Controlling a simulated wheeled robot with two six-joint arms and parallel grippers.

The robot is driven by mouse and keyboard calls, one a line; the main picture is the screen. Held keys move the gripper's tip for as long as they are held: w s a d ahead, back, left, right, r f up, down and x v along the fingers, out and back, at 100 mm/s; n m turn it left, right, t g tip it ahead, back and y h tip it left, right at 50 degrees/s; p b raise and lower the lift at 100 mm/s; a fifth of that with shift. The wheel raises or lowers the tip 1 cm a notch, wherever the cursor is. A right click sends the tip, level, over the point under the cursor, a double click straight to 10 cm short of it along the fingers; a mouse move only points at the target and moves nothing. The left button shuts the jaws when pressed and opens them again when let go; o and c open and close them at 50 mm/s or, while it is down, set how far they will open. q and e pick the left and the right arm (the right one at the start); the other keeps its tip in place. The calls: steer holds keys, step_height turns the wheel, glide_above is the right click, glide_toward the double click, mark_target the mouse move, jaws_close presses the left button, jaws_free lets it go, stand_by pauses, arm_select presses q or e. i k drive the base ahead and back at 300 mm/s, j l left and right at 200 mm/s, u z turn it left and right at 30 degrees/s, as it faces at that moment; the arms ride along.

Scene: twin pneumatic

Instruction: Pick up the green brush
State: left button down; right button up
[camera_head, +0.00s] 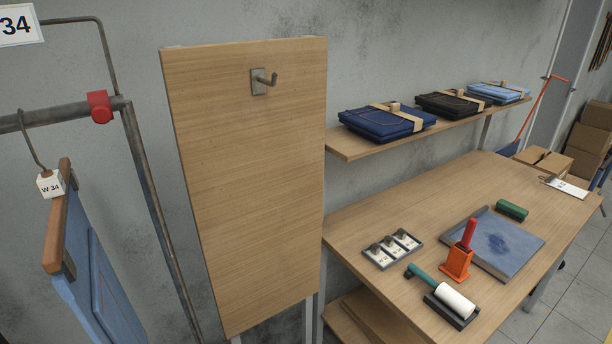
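The green brush (512,210) lies on the wooden workbench (365,222) toward its back right. It is a dark green block with a darker lower part, just behind a blue-grey board (499,243) with a dark stain. Nothing holds the brush, and nothing covers it from this view. Neither of my grippers is in view.
An orange holder with a red-handled tool (457,263), a lint roller (452,300) and a small tray of tags (392,249) stand nearer on the bench. A shelf (352,149) with folded trousers hangs above. A tall wooden panel (240,190) stands left.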

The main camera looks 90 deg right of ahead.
mark_target(514, 212)
steer(key=z, duration=0.4)
steer(key=k+z, duration=0.1)
steer(key=z, duration=0.7)
steer(key=k+z, duration=0.1)
steer(key=z, duration=0.3)
steer(key=l+z, duration=0.1)
steer(key=z, duration=0.3)
steer(key=j+z, duration=0.1)
steer(key=z, duration=0.35)
steer(key=i+j+z, duration=0.1)
steer(key=z, duration=0.35)
steer(key=j+z, duration=0.2)
steer(key=z, duration=0.3)
steer(key=j+z, duration=0.1)
steer(key=z, duration=0.35)
steer(key=j+z, duration=0.15)
steer(key=z, duration=0.85)
steer(key=i+l+z, duration=0.1)
steer(key=z, duration=0.35)
steer(key=i, duration=3.7)
